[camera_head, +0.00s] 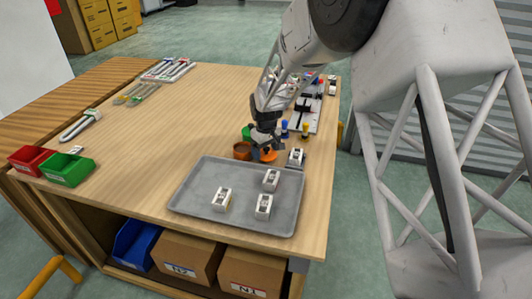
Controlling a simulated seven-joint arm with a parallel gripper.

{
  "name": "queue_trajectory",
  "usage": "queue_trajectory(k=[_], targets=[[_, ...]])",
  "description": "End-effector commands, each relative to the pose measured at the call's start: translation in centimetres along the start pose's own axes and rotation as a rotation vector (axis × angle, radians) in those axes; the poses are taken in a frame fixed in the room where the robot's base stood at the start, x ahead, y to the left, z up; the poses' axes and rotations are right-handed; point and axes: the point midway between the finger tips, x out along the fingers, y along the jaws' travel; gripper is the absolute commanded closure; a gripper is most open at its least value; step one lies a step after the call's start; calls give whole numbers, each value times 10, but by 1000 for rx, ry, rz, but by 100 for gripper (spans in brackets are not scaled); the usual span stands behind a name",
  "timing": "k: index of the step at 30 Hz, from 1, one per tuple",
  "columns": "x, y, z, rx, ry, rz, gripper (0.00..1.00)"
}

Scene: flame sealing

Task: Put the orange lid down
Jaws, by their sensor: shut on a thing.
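My gripper (264,147) points down over the wooden table, just behind the grey tray's far edge. It is shut on the orange lid (269,156), which shows as a small orange disc between and around the fingertips. Whether the lid touches the table cannot be told. A brown-orange round pot (242,150) stands just left of the lid. A green object (247,133) is partly hidden behind my gripper.
The grey tray (190,191) holds several white blocks. Another white block (296,157) stands right of my gripper. Small blue and yellow pieces (284,129) stand behind it. Red (30,158) and green (68,169) bins sit at left. The table's left middle (165,130) is clear.

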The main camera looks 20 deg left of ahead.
Motion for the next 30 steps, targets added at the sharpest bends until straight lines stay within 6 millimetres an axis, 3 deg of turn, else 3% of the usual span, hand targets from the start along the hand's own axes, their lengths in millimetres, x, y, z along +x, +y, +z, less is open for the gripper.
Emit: queue_trajectory(k=[4, 18, 19, 22, 30], targets=[[12, 0, 0, 0, 1, 0, 42], [16, 0, 0, 0, 0, 0, 42], [16, 0, 0, 0, 1, 0, 16], [16, 0, 0, 0, 1, 0, 1], [15, 0, 0, 0, 1, 0, 0]])
